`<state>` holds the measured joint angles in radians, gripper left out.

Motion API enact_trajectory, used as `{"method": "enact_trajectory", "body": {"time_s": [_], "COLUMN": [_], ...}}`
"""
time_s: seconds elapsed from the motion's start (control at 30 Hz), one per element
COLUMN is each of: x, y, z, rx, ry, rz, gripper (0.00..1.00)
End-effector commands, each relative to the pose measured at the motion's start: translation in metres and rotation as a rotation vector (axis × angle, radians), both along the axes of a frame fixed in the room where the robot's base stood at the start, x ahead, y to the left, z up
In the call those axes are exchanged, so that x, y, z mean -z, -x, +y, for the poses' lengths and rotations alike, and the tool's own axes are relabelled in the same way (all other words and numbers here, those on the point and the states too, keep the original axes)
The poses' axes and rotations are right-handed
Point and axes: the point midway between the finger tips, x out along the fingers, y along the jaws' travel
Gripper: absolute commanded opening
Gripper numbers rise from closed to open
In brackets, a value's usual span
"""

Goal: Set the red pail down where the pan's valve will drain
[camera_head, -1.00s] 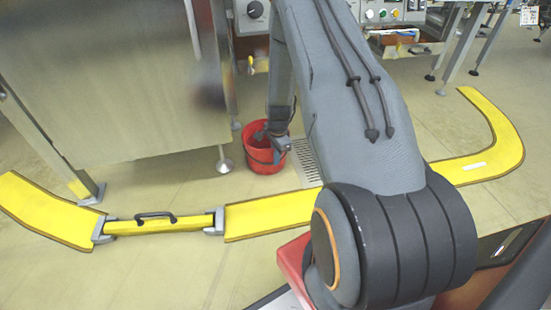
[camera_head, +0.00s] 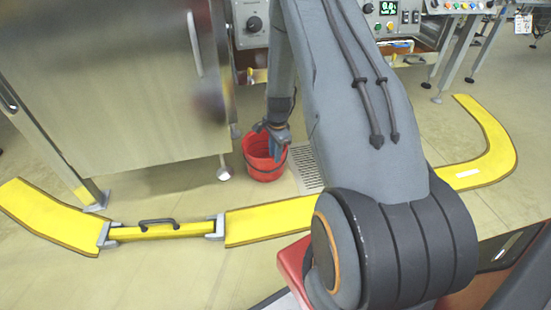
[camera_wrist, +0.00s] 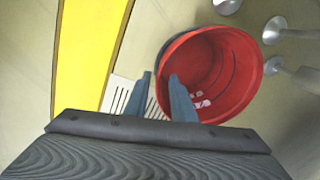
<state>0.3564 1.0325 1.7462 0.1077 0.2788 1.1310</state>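The red pail (camera_head: 253,163) stands upright on the floor, left of the slotted floor grate (camera_head: 306,170) and beside the steel cabinet's foot. It also shows in the wrist view (camera_wrist: 240,72), empty apart from bright patches on its inside. My gripper (camera_head: 275,152) is at the pail's right rim. In the wrist view my gripper (camera_wrist: 160,78) has its fingers apart, one outside the pail wall and one inside, with the rim between them and a gap showing. The pan and its valve cannot be made out clearly; my arm hides part of the area above the pail.
A steel cabinet (camera_head: 120,90) stands left of the pail. A panel with a knob (camera_head: 253,24) is behind it. A yellow floor barrier (camera_head: 268,220) with a handled section (camera_head: 155,232) runs in front. Metal feet (camera_wrist: 272,30) stand close to the pail. Floor at right is open.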

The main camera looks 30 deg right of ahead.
Motion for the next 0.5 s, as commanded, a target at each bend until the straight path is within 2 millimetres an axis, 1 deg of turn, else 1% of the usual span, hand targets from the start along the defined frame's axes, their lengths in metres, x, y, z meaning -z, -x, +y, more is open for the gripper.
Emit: {"method": "enact_trajectory", "body": {"time_s": [0.03,0.1,0.2,0.33,0.5], "x": [-0.013,-0.022,-0.032,-0.038,-0.039], "y": [0.001,0.002,0.003,0.003,0.004], "z": [0.000,0.000,0.000,0.000,0.000], "rx": [0.000,-0.001,-0.001,-0.001,-0.001], "ry": [0.000,0.000,0.000,0.000,0.000], "rz": [-0.001,0.000,0.001,0.000,0.001], "gripper": [0.23,0.23,0.23,0.23,0.23]}}
